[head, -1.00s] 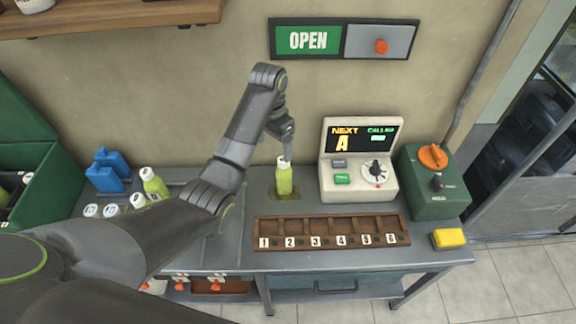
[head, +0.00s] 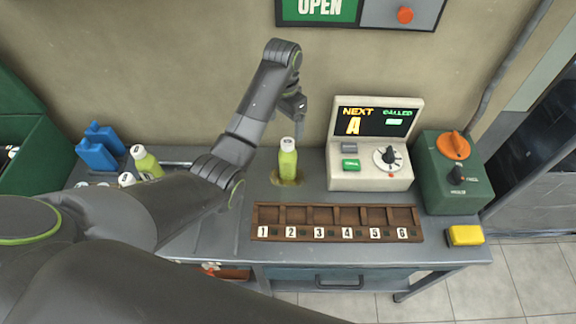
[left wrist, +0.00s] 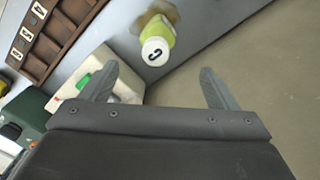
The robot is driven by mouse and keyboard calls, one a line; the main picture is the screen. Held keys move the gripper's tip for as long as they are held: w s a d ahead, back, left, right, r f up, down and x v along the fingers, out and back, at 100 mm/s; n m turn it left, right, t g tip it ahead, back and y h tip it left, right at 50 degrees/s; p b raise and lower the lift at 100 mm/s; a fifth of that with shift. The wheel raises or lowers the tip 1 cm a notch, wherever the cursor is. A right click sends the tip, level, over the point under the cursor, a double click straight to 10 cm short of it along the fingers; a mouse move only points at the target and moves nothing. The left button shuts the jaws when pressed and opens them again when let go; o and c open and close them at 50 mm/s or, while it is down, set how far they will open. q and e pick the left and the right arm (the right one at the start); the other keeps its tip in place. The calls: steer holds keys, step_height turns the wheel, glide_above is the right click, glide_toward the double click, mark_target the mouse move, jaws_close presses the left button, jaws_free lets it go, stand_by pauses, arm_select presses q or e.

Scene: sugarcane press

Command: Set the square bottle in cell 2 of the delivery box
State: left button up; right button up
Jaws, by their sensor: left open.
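A bottle of yellow-green juice with a white cap (head: 288,162) stands upright on the counter in a small wet patch. Its lettered cap also shows in the left wrist view (left wrist: 155,51). My left gripper (head: 300,112) is above the bottle, open and empty, apart from the cap. A wooden box with cells numbered 1 to 6 (head: 338,237) lies in front of the bottle; its cells look empty. Other juice bottles (head: 147,163) stand at the left, partly hidden by my arm. I cannot tell which bottle is square. My right gripper is out of view.
A white console with a screen (head: 370,145) and a green control box (head: 453,175) stand right of the bottle. A yellow block (head: 465,236) lies at the counter's right end. Blue packs (head: 97,153) and a green crate (head: 40,160) are at the left.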

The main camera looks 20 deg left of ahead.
mark_target(286, 141)
arm_select(q)
steer(key=f+b, duration=0.1)
steer(key=f, duration=0.1)
steer(key=f+b, duration=0.2)
steer(key=shift+s+d+f+b, duration=0.1)
steer(key=shift+s+f+b, duration=0.1)
steer(key=shift+b, duration=0.1)
steer(key=shift+w+f+p, duration=0.1)
steer(key=shift+f+p, duration=0.5)
steer(key=shift+f, duration=0.25)
steer(key=shift+d+f+p, duration=0.15)
steer(key=shift+f+p, duration=0.15)
steer(key=shift+f, duration=0.35)
steer(key=shift+d+f+p, duration=0.2)
steer(key=shift+f+p, duration=0.1)
steer(key=shift+f, duration=1.75)
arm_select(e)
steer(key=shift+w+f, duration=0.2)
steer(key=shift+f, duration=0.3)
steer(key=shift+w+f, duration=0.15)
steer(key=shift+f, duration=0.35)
